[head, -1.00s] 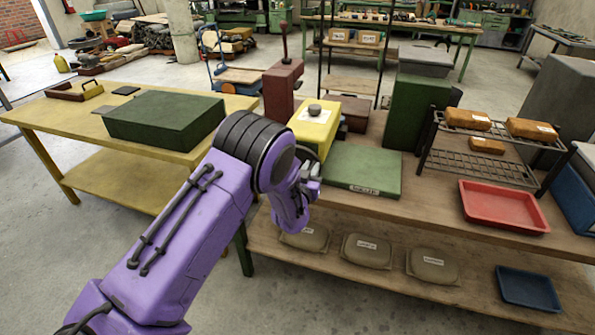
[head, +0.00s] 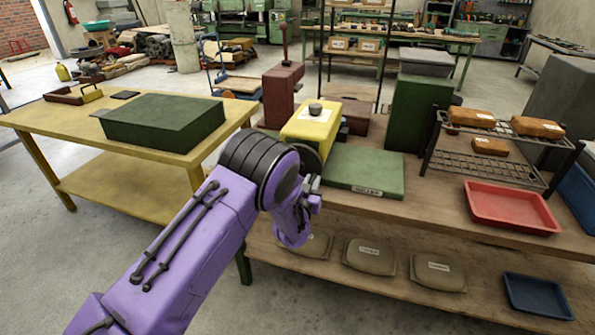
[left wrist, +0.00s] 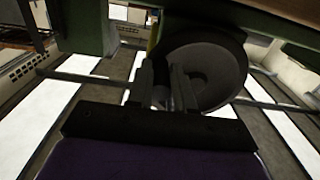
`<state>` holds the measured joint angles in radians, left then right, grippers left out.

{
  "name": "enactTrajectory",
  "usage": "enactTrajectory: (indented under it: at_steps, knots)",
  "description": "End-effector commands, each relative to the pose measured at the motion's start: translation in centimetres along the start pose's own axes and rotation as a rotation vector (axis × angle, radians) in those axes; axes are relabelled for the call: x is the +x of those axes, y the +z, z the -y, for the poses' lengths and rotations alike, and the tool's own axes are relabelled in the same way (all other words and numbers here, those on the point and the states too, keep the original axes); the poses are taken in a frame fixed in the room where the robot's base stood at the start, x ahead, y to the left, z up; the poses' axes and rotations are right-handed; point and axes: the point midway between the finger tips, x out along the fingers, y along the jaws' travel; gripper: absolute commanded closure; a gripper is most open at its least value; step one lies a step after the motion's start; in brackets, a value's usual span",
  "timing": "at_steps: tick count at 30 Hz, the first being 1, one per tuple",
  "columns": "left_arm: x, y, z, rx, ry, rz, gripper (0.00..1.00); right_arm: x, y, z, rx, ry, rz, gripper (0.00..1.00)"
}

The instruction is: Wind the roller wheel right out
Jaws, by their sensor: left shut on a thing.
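The roller wheel (left wrist: 225,72) is a dark round disc with a raised hub, under a green frame in the left wrist view. In the head view its edge (head: 312,157) shows below the front of a yellow housing (head: 312,126), mostly hidden by my purple left arm. My left gripper (head: 313,188) is at the wheel's front. In the left wrist view the two fingers of this gripper (left wrist: 165,82) overlap the disc, shut on part of the wheel. The exact part gripped is hidden between the fingers. My right gripper is not in view.
A green plate (head: 363,171) lies right of the housing, and a tall green block (head: 419,112) stands behind. A wire rack (head: 487,160) and a red tray (head: 511,208) are farther right. Grey-brown packs (head: 370,257) lie on the lower shelf. A yellow table (head: 70,125) stands left.

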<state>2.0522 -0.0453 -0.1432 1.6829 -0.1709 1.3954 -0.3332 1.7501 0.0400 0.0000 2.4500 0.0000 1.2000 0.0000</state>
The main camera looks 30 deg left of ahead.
Motion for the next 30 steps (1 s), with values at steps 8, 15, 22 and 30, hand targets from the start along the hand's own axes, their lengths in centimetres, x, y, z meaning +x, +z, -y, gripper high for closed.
enactTrajectory:
  at_steps: [8, 15, 22, 30]
  knots:
    - [-0.3, 2.2, 0.5, 0.003, 0.008, 0.014, 1.0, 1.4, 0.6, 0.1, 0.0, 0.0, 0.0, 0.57]
    - [-0.3, 3.2, 1.5, 0.003, 0.007, 0.016, 1.0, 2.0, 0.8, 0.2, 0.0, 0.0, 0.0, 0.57]
    - [-0.3, 4.0, 3.1, 0.004, 0.005, 0.017, 1.0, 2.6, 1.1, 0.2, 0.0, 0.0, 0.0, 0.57]
    - [-0.3, 4.0, 5.0, 0.003, 0.0, 0.015, 1.0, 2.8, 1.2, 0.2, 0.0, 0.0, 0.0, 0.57]
